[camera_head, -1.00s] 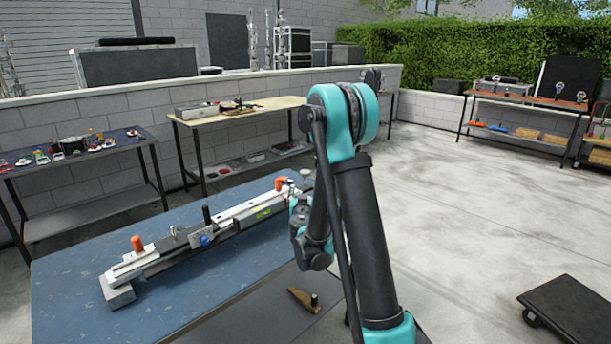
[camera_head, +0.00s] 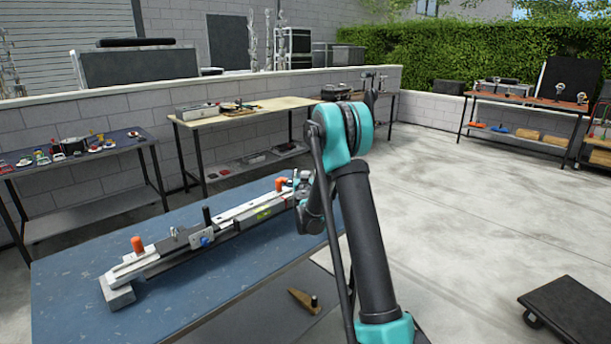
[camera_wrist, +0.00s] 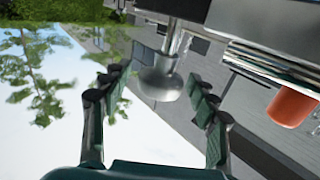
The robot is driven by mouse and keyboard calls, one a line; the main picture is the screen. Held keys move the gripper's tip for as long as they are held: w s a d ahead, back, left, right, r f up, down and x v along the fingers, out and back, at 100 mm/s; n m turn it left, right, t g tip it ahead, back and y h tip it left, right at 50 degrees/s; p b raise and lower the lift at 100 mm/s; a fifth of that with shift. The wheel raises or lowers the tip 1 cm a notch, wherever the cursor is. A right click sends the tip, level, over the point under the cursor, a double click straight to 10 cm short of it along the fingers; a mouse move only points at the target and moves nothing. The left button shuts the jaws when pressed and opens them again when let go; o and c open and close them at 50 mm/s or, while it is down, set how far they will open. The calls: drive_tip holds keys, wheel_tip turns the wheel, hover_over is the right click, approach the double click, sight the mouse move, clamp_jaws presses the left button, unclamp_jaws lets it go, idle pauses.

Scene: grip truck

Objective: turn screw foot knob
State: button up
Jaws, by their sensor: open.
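The fingers are open, one on each side, with visible gaps in the picture; no contact is clear. In the head view the long metal rail device (camera_head: 155,263) lies across the blue table. My arm covers its far right end, and the gripper's fingers are hidden there.
An orange knob (camera_wrist: 292,107) is right of my fingers in the wrist view. The rail also carries another orange knob (camera_head: 137,244), a black upright handle (camera_head: 207,217) and a blue knob (camera_head: 204,241). The blue table (camera_head: 65,290) has bare room at front.

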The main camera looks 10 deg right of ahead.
drive_tip(key=shift+w, duration=0.1)
drive_tip(key=shift+c, duration=0.6)
drive_tip(key=c, duration=1)
drive_tip(key=shift+c, duration=0.2)
drive_tip(key=shift+n+y, duration=0.3)
drive_tip(key=shift+y, duration=0.2)
drive_tip(key=n+y, duration=0.3)
drive_tip(key=y, duration=0.2)
drive_tip(key=shift+d, duration=0.15)
drive_tip(key=shift+n+g+y, duration=0.5)
drive_tip(key=shift+n+y, duration=0.5)
drive_tip(key=shift+y, duration=0.4)
drive_tip(key=shift+n+g+y, duration=0.5)
drive_tip(key=shift+n+y, duration=0.5)
drive_tip(key=shift+y, duration=0.4)
